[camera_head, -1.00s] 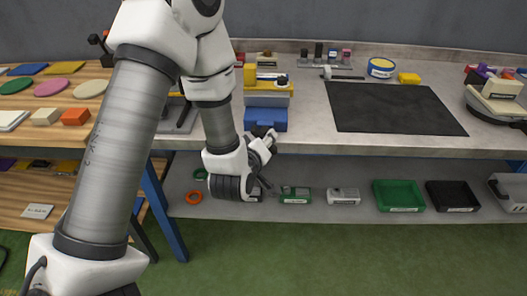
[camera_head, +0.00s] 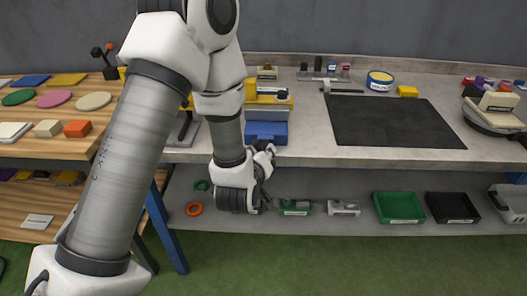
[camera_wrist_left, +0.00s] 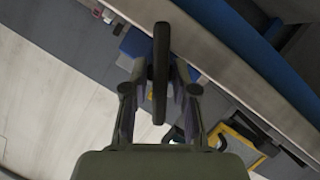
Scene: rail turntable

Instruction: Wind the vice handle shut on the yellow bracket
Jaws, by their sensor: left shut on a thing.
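The blue vice (camera_head: 266,132) stands at the front edge of the grey bench, in the head view. The yellow bracket (camera_head: 250,89) sits at its top, with a label in front. My left gripper (camera_head: 267,152) is in front of and below the vice, at the bench's front edge, with its wrist hanging over the lower shelf. In the left wrist view, its fingers (camera_wrist_left: 160,95) are shut on a dark bar, the vice handle (camera_wrist_left: 160,50). In the head view the handle is hidden or too small to make out. My right gripper is in neither view.
A black mat (camera_head: 395,122) lies on the bench right of the vice. The lower shelf (camera_head: 350,226) under my wrist holds an orange ring (camera_head: 194,209), a green part (camera_head: 294,208) and a green tray (camera_head: 398,207). A wooden table (camera_head: 60,152) stands at left.

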